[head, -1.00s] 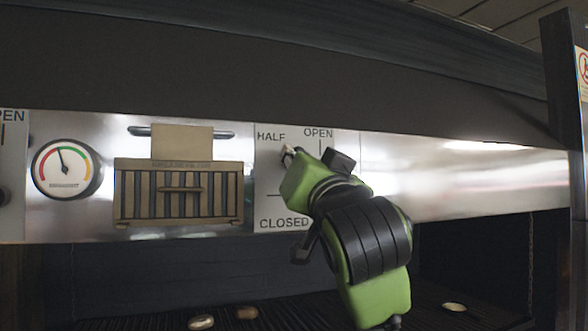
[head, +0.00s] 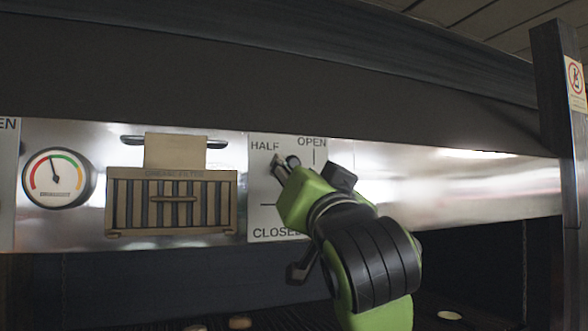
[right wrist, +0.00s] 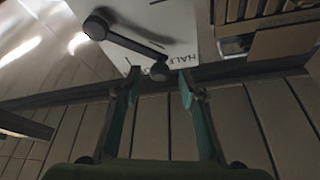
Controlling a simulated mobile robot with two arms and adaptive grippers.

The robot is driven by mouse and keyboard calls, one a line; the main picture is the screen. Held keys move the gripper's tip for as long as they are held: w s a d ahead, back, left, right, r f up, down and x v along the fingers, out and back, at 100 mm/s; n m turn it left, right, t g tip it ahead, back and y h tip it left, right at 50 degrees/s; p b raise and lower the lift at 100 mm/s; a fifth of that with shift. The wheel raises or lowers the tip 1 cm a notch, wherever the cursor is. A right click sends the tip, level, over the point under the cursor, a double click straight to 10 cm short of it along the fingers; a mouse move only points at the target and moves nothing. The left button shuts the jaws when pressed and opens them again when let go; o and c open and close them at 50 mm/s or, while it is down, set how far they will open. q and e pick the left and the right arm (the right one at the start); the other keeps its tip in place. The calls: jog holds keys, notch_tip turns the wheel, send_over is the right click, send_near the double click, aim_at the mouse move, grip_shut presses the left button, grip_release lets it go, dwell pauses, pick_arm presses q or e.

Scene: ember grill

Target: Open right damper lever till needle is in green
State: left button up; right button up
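The white right damper plate (head: 262,190) carries the words HALF, OPEN and CLOSED. In the head view my right gripper (head: 283,163) is at the plate, close to HALF and left of OPEN, and my arm hides most of the lever. In the right wrist view the dark damper lever (right wrist: 132,40) runs slantwise over the plate. One rounded end lies between the fingertips of my right gripper (right wrist: 158,78), which stand apart with gaps beside it. The gauge (head: 58,178) at left has a coloured arc; its needle points up, slightly left of vertical. My left gripper is out of view.
A tan grease filter (head: 172,202) with a handle sits on the steel panel between gauge and plate. The steel panel (head: 450,185) right of my arm is bare. A dark post (head: 556,150) with a warning sign stands at far right. Pale round items lie below.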

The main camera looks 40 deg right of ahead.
jog(key=v, duration=0.5)
jog(key=shift+s, duration=0.15)
